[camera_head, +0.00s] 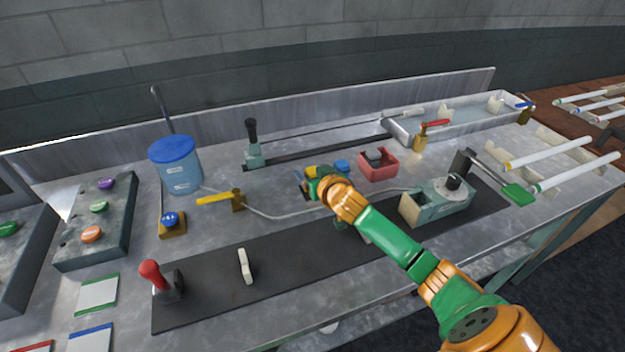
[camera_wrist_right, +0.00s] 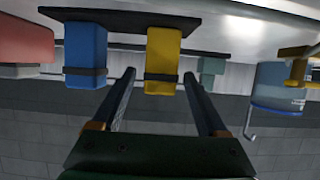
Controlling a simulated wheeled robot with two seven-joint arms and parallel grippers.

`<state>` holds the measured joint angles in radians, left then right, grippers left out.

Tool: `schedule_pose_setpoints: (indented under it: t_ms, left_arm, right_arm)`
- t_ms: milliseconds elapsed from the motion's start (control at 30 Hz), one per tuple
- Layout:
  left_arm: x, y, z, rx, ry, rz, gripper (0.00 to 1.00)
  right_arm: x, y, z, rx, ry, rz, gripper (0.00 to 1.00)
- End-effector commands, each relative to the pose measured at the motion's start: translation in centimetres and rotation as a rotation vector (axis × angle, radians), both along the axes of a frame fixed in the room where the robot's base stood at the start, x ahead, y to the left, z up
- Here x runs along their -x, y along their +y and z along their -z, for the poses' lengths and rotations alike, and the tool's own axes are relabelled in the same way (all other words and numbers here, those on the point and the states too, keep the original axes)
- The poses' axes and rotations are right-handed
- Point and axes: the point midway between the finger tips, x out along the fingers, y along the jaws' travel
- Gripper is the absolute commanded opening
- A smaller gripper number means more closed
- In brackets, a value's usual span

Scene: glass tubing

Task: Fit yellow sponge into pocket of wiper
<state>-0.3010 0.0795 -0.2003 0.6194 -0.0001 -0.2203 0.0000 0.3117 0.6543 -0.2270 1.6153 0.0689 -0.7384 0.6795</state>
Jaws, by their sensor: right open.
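The yellow sponge (camera_head: 312,171) is partly hidden by my right gripper in the head view. In the right wrist view the yellow block (camera_wrist_right: 162,55) with a dark band shows between the lines of my right gripper's (camera_wrist_right: 159,73) two open fingers. I cannot tell whether the fingertips are beside it or short of it; they are not closed on it. The right gripper (camera_head: 308,183) is at the middle of the bench. A teal block with a black upright handle (camera_head: 252,148) stands on a rail behind; I cannot tell if it is the wiper. My left gripper is out of view.
A blue block (camera_head: 342,166) is right beside the sponge, and a red open box (camera_head: 378,168) is further right. A yellow-handled valve (camera_head: 218,198) and a blue-lidded container (camera_head: 178,165) stand to the left. A teal device (camera_head: 438,203) stands near my right arm.

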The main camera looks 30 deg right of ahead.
Motion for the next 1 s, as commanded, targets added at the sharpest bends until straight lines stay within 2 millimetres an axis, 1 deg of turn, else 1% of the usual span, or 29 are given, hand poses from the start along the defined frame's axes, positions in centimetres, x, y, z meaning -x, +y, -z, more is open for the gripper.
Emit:
schedule_pose_setpoints:
  t_ms: [33,67,100,167,200,267,300,333,567,667,767,867,967,1000]
  left_arm:
    - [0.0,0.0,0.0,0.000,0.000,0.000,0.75]
    - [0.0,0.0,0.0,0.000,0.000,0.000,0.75]
    - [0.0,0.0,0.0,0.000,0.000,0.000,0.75]
    - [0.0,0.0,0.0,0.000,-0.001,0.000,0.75]
    - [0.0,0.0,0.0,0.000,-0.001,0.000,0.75]
    - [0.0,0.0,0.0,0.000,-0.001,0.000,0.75]
    - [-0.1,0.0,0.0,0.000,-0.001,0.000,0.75]
    - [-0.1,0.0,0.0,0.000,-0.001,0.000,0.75]
    - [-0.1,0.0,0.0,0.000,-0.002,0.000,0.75]
    - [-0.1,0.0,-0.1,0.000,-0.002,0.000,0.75]
    - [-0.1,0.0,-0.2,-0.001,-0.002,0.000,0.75]
    - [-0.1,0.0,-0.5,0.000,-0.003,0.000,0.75]
    - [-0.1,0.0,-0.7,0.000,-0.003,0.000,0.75]
    - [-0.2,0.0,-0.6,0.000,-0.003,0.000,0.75]
  right_arm:
    - [0.0,0.0,0.0,0.000,0.000,0.000,0.76]
    - [0.0,0.0,0.0,0.000,0.000,0.000,0.74]
    - [0.0,0.0,0.0,0.000,0.000,0.000,0.63]
    - [0.0,0.0,0.0,0.000,0.000,0.000,0.47]
    - [0.0,0.0,0.0,0.000,0.000,0.000,0.36]
    - [0.0,0.0,0.0,0.000,0.000,0.000,0.20]
    - [0.0,0.0,0.0,0.000,0.000,0.000,0.09]
    - [0.0,0.0,0.0,0.000,0.001,0.000,0.01]
    - [0.0,0.0,0.0,0.000,0.001,0.000,0.00]
    - [0.0,0.0,-0.4,-0.001,0.000,0.000,0.00]
    - [0.0,0.0,-1.5,0.000,-0.003,0.001,0.00]
    - [0.0,0.0,-3.4,0.002,-0.004,0.000,0.00]
    - [2.0,0.0,-5.5,0.005,-0.001,-0.003,0.00]
    - [3.0,-0.1,-6.6,0.005,-0.002,-0.002,0.00]
